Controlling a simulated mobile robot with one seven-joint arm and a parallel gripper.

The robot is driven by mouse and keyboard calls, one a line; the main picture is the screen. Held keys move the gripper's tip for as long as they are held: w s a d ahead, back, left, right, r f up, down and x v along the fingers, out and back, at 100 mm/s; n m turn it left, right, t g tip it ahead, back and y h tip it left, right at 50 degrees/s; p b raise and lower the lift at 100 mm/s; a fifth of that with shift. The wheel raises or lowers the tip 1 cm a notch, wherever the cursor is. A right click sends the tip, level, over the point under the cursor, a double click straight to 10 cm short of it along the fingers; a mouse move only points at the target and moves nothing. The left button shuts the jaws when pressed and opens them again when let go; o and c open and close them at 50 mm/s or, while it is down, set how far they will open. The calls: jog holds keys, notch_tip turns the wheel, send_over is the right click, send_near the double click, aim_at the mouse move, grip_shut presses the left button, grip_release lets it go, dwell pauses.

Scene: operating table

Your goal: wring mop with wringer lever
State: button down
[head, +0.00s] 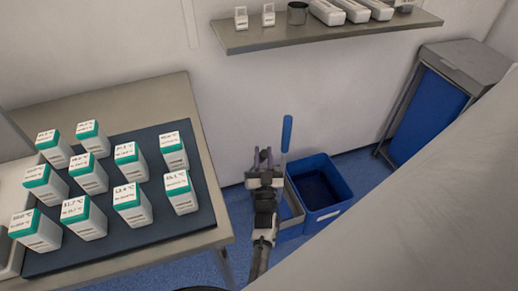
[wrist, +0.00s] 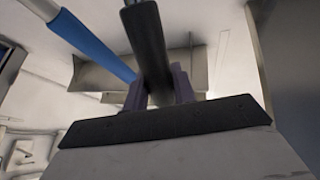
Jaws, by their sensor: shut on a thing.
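The blue bucket (head: 345,187) stands on the floor in the middle of the head view, with a grey wringer (head: 291,199) along its left side. The wringer lever (head: 287,134) has a blue grip and stands upright just right of my gripper; its blue grip (wrist: 92,40) also crosses the upper left of the wrist view. My gripper (head: 263,155) is above the wringer side. In the wrist view its fingers (wrist: 160,92) are closed around a dark bar (wrist: 147,38), apart from the blue grip. I cannot tell whether this bar belongs to the mop. No mop head is visible.
A table with a dark mat (head: 150,228) and several white and teal boxes (head: 88,172) stands on the left. A wall shelf (head: 320,32) holds small items. A grey and blue cabinet (head: 440,105) is at right. A pale surface covers the lower right.

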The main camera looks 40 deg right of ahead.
jog(key=shift+s+a+f+b, duration=0.2)
jog(key=shift+s+f+b, duration=0.25)
jog(key=shift+s+f, duration=0.2)
jog(key=shift+r, duration=0.1)
jog(key=c, duration=1.2)
grip_release()
jog(key=shift+r, duration=0.1)
jog(key=shift+o, duration=0.2)
jog(key=b+v, duration=0.1)
jog(key=v, duration=0.6)
jog(key=shift+s+f+b, duration=0.15)
jog(key=shift+f+b, duration=0.1)
jog(key=shift+b, duration=0.1)
jog(key=shift+a, duration=0.1)
jog(key=shift+c, duration=0.2)
